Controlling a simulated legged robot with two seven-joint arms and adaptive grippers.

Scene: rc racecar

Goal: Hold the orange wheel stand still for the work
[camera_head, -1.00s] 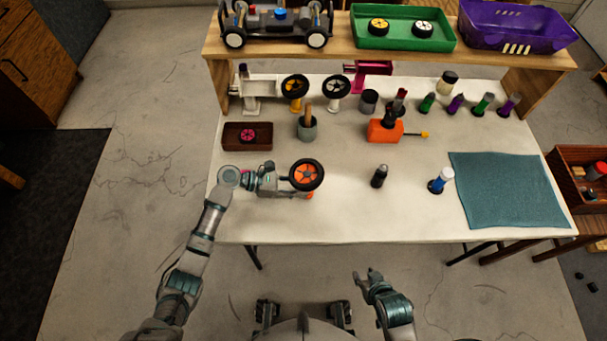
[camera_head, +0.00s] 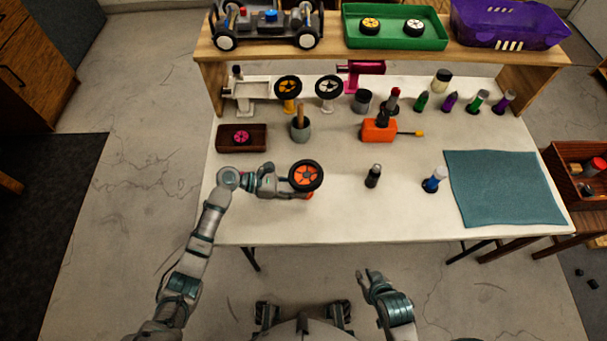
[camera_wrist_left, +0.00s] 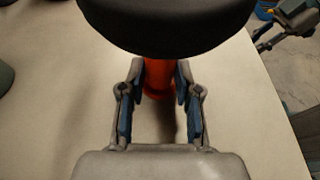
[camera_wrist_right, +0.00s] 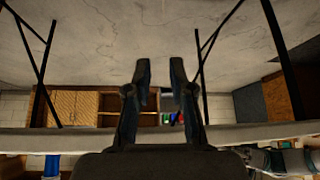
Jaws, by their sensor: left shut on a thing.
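The orange wheel stand (camera_head: 308,195) is at the front left of the table, with a black-tyred, orange-hubbed wheel (camera_head: 306,176) on top. My left gripper (camera_head: 288,184) reaches it from the left. In the left wrist view, my left gripper (camera_wrist_left: 160,82) has its fingers on both sides of the orange post (camera_wrist_left: 158,76) and is shut on it. The black tyre (camera_wrist_left: 165,22) hides the upper part of the stand there. My right gripper (camera_head: 366,277) is off the table's front edge. In the right wrist view it (camera_wrist_right: 160,75) is open and empty.
Black (camera_head: 373,176) and blue-white (camera_head: 434,180) bottles stand right of the wheel stand, before a teal mat (camera_head: 505,188). An orange tool (camera_head: 379,130), grey cup (camera_head: 300,130) and brown tray (camera_head: 262,139) lie behind. A raised shelf (camera_head: 335,58) spans the back. The front middle is clear.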

